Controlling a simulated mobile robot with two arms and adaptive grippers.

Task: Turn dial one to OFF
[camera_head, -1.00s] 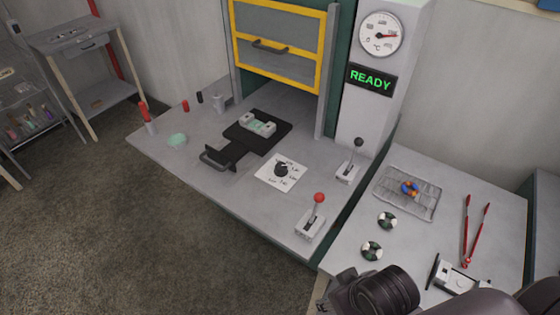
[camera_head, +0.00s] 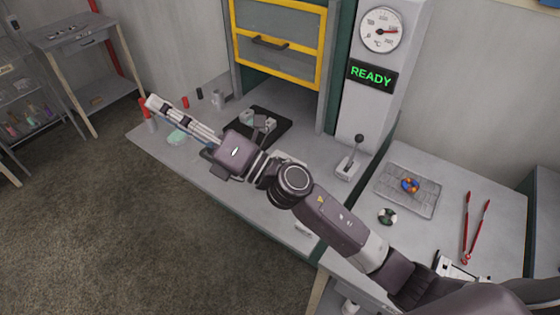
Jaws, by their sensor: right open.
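The dial with its white plate, seen earlier on the grey bench (camera_head: 235,205), is almost wholly hidden behind my right arm, so its setting cannot be read. My right gripper (camera_head: 207,112) is open above the bench, its body left of the dial's place. One long pale finger reaches to the upper left, over the area of the green block (camera_head: 177,138). The other side is close to the black tray (camera_head: 284,133) and its pale holder. I cannot tell whether it touches anything. My left gripper is not in view.
A lever with a black knob (camera_head: 359,139) stands right of my arm; the red-knobbed lever is mostly hidden. A gauge (camera_head: 381,29) and green READY display (camera_head: 371,76) are behind. The right table holds a wire rack (camera_head: 425,198), a black-white ring (camera_head: 387,216) and red tongs (camera_head: 467,225).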

